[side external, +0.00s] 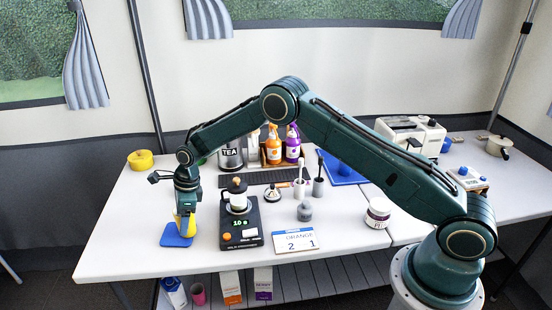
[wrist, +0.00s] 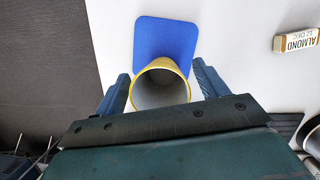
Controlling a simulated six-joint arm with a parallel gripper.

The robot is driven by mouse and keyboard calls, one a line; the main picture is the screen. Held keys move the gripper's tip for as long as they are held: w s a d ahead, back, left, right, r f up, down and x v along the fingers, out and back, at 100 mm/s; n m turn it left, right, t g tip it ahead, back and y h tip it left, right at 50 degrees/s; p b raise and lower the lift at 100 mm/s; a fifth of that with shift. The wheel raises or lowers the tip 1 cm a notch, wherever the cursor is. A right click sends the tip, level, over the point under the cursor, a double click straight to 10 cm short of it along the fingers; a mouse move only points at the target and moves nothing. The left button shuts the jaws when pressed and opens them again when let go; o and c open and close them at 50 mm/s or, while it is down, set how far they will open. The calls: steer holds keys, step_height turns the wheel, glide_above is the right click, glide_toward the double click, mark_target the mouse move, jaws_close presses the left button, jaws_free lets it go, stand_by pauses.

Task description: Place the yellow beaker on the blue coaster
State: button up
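The yellow beaker (wrist: 160,66) stands upright between the two fingers of my gripper (wrist: 161,85), with its open rim and grey inside facing the wrist camera. In the side view my gripper (side external: 186,208) points down and hides most of the beaker (side external: 191,227). The blue coaster (wrist: 165,35) lies flat on the white table, partly covered by the beaker in the wrist view. It also shows in the side view (side external: 175,240). I cannot tell whether the beaker's base touches it.
A black scale (side external: 240,222) with a jar on it stands right of my gripper. A yellow tape roll (side external: 140,160) lies at the back left. An ALMOND box (wrist: 297,40) shows in the wrist view. The table's left edge is near the coaster.

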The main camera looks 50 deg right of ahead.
steer(key=shift+r, duration=0.2)
steer(key=v, duration=1.2)
stand_by(0.5)
steer(key=s+d+r+n+t+h, duration=0.1)
steer(key=s+d+r+n, duration=0.2)
steer(key=s+r+n, duration=0.5)
steer(key=s+d+r+n+t, duration=0.15)
steer(key=s+r+n, duration=0.25)
steer(key=s+r, duration=0.75)
steer(key=s+d+n, duration=0.2)
steer(key=s+n, duration=0.4)
steer(key=s, duration=0.5)
steer(key=s+d+n+t+h, duration=0.1)
steer(key=s+d+n, duration=0.2)
steer(key=s+n, duration=0.3)
steer(key=s, duration=0.5)
steer(key=shift+s+n+h, duration=0.3)
steer(key=shift+s, duration=0.05)
